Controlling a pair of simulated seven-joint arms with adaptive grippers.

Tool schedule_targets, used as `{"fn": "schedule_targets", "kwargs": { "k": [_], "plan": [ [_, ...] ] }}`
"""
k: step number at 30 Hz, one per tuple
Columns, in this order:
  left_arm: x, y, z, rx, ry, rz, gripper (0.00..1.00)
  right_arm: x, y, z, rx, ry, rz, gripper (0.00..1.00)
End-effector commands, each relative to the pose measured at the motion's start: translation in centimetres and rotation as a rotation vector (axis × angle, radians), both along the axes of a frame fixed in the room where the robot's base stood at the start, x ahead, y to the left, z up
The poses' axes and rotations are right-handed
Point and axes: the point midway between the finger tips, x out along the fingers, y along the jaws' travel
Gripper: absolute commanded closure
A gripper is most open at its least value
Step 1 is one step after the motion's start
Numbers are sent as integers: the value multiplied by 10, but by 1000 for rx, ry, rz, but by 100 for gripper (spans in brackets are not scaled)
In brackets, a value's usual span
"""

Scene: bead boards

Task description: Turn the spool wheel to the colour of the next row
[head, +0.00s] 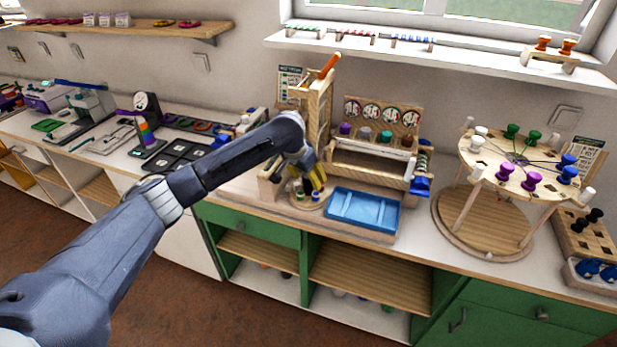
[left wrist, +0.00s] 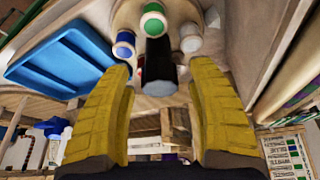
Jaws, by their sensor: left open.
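The spool wheel is a small pale round disc (head: 307,204) on the bench, left of a blue tray. In the left wrist view the wheel (left wrist: 128,14) carries a green-and-white spool (left wrist: 153,20), a blue-and-white spool (left wrist: 124,44) and a whitish spool (left wrist: 190,40). A dark upright post (left wrist: 160,70) stands among them. My left gripper (head: 316,186), with yellow fingers, is over the wheel. In the left wrist view its open fingers (left wrist: 158,85) are on either side of the dark post, with gaps visible. The gripper hides part of the wheel in the head view.
The blue tray (head: 362,209) lies close right of the wheel. A wooden frame with an orange-handled part (head: 330,66) rises behind. A rack with several coloured spools (head: 380,152) stands behind the tray. A round braiding stand (head: 520,165) is farther right. A colour card shows (left wrist: 288,155).

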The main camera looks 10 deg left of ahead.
Motion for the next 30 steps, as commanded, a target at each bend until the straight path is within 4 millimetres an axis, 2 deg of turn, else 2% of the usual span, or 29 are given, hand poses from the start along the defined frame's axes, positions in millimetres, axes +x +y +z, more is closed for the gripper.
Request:
{"fn": "schedule_targets", "kwargs": {
  "k": [8, 23, 30],
  "plan": [
    [0, 0, 0, 0, 0, 0, 40, 0, 0, 0, 0, 0, 0, 56],
    [0, 0, 0, 0, 0, 1, 98, 0, 0, 0, 0, 0, 0, 56],
    [1, 0, 0, -1, -1, 1, 100, 0, 0, 0, 0, 0, 0, 56]
  ]
}}
